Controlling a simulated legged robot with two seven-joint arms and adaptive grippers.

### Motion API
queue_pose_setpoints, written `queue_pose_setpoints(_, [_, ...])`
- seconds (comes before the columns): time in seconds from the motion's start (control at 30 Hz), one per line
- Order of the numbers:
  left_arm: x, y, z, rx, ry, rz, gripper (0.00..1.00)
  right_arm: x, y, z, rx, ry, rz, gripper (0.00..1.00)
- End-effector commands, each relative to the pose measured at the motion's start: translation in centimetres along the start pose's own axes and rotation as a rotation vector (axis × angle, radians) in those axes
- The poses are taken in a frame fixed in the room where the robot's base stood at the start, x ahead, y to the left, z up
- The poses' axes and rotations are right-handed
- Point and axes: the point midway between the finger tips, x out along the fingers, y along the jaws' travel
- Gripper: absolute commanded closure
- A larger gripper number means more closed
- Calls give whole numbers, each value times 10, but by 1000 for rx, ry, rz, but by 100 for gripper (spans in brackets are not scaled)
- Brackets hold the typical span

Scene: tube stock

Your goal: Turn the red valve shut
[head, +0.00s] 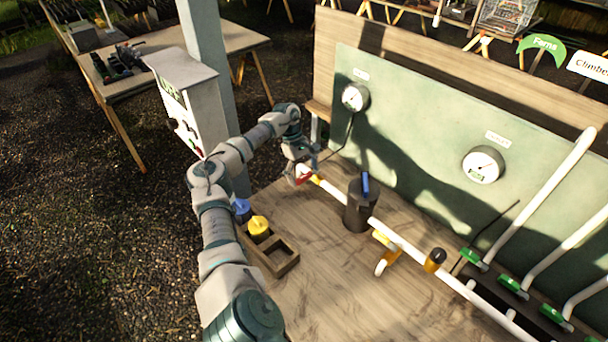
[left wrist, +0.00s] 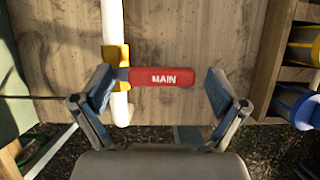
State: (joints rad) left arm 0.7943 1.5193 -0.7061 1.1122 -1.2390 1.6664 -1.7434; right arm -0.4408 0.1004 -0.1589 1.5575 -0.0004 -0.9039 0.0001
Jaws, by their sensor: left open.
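The red valve handle (left wrist: 165,77), marked MAIN, sits on a yellow valve body (left wrist: 116,68) on a white pipe (left wrist: 119,105). In the left wrist view the handle points right, across the pipe. In the head view the red handle (head: 303,178) shows at the pipe's far left end, partly hidden by my gripper. My left gripper (head: 300,165) is open at the handle. In the left wrist view its fingers (left wrist: 158,88) stand on either side of the handle's length, with the handle between them; I cannot tell whether they touch it. My right gripper is not in view.
A wooden tray (head: 280,268) with blue and yellow pieces lies near my left arm. Green valves (head: 510,283) line the right. Two gauges (head: 355,97) (head: 483,165) hang on the green board.

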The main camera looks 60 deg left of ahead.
Motion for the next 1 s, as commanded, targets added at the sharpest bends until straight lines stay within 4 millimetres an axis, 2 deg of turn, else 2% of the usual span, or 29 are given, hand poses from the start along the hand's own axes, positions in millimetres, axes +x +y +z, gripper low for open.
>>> queue_pose_setpoints(0.17, [-2,0,2,1,1,1,4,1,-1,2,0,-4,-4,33])
queue_pose_setpoints(0.27, [-10,1,2,1,2,4,4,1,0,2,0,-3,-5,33])
queue_pose_setpoints(0.5, [-53,3,0,2,-7,6,4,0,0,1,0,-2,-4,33])
queue_pose_setpoints(0.6, [-63,4,-2,1,-4,5,4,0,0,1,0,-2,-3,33])
queue_pose_setpoints(0.77, [-73,3,-3,1,-4,0,4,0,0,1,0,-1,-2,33])
queue_pose_setpoints(1.0, [-74,2,-3,0,-2,-1,4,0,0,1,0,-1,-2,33])
